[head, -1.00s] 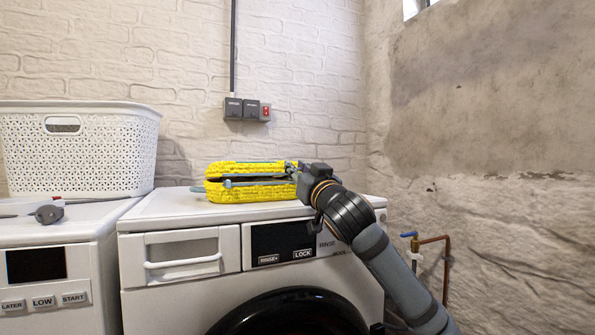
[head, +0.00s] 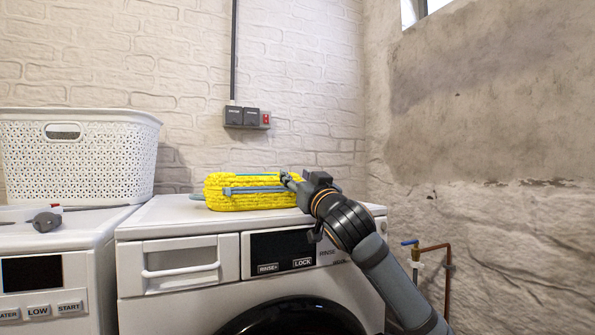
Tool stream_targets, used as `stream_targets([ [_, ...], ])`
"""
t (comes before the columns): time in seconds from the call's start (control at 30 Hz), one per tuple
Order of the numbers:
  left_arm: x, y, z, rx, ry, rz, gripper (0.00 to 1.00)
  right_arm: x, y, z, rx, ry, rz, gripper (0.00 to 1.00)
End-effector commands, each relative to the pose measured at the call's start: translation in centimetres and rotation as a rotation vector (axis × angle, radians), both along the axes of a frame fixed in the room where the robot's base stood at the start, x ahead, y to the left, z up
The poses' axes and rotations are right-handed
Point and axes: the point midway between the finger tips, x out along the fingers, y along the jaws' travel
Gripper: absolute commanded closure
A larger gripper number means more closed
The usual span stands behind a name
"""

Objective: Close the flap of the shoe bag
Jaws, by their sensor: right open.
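The yellow shoe bag (head: 236,199) lies on top of the right-hand washing machine. Its upper flap now sits down against the lower part, with no dark gap showing between them. My right gripper (head: 287,178) is at the bag's upper right side, its fingers over or touching the top; the exact contact is too small to tell. Its jaws are open. The bag's right end is partly hidden behind the gripper. My left gripper is out of view.
The washing machine (head: 165,222) has free top surface left of the bag. A white laundry basket (head: 100,160) stands on the left machine, with a small grey object (head: 46,222) in front. A brick wall is behind; pipes (head: 447,262) run at the right.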

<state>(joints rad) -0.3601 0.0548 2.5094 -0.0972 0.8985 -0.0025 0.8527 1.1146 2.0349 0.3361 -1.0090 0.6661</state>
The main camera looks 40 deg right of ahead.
Motion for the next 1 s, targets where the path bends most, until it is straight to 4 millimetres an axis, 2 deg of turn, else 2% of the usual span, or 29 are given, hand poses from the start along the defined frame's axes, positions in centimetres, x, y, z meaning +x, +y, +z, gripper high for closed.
stream_targets([
  [0.17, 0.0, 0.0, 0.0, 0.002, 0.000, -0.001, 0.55, -0.1, 0.1, 2.1, 0.008, -0.010, 0.006, 0.55],
  [0.4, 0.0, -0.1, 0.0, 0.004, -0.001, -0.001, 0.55, 0.0, 0.1, 6.7, 0.007, -0.005, 0.007, 0.55],
  [0.57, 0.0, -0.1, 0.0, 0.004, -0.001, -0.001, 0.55, 0.0, 0.1, 8.9, 0.003, -0.002, 0.004, 0.55],
  [0.7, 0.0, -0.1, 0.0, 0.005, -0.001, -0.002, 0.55, 0.1, 0.1, 9.7, 0.001, 0.001, 0.002, 0.55],
  [1.0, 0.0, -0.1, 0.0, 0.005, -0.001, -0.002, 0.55, 0.1, 0.0, 9.8, -0.001, 0.002, 0.002, 0.55],
])
